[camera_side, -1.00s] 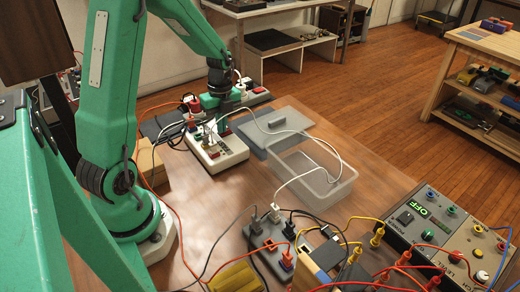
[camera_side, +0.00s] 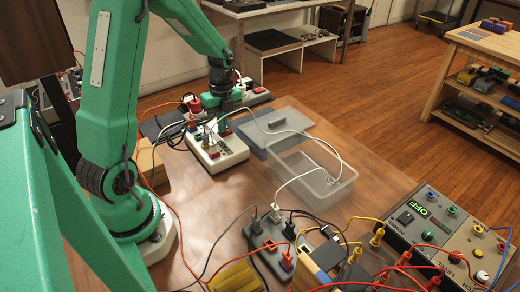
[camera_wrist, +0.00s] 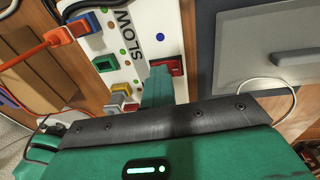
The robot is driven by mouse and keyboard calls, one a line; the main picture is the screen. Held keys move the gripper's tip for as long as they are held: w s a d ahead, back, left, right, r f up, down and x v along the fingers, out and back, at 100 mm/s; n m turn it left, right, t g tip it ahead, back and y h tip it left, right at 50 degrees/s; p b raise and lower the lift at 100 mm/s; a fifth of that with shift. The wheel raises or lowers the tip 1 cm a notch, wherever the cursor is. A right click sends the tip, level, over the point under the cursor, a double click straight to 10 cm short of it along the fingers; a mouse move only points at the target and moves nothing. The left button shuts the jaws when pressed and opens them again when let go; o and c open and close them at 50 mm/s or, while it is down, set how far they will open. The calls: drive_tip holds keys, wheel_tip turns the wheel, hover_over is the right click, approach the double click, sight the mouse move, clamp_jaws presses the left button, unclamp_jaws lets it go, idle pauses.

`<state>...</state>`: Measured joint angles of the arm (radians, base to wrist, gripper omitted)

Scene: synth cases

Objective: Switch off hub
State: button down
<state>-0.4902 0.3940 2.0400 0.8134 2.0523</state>
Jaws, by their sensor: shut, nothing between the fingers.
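A white hub (camera_side: 218,153) with plugs in it lies on the wooden table, below my gripper (camera_side: 221,127). In the wrist view, a white panel (camera_wrist: 150,25) carries the word SLOW, coloured dots and plugs. A red rocker switch (camera_wrist: 171,66) sits at its right edge. My gripper's green fingers (camera_wrist: 157,84) are shut and empty, with their tip just beside or on the red switch. I cannot tell whether they touch it. The fingers partly cover the switch, and its on or off position is not readable.
A grey lid (camera_side: 275,121) and a clear bin (camera_side: 312,190) stand right of the hub. A second white strip (camera_side: 258,97) lies behind. A grey hub (camera_side: 262,262) and an instrument box (camera_side: 425,225) stand in front.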

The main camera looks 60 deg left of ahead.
sight(228, 130)
drive_tip(key=shift+w+d+f, duration=0.2)
drive_tip(key=shift+w+f, duration=0.1)
drive_tip(key=shift+f, duration=0.2)
drive_tip(key=shift+r, duration=0.1)
wheel_tip(228, 130, up, 15)
drive_tip(key=shift+a, duration=0.2)
idle(0.6)
drive_tip(key=shift+w+d, duration=0.25)
drive_tip(key=shift+w, duration=0.3)
drive_tip(key=f, duration=0.4)
drive_tip(key=s+f, duration=0.1)
drive_tip(key=f, duration=0.9)
drive_tip(key=shift+s, duration=0.4)
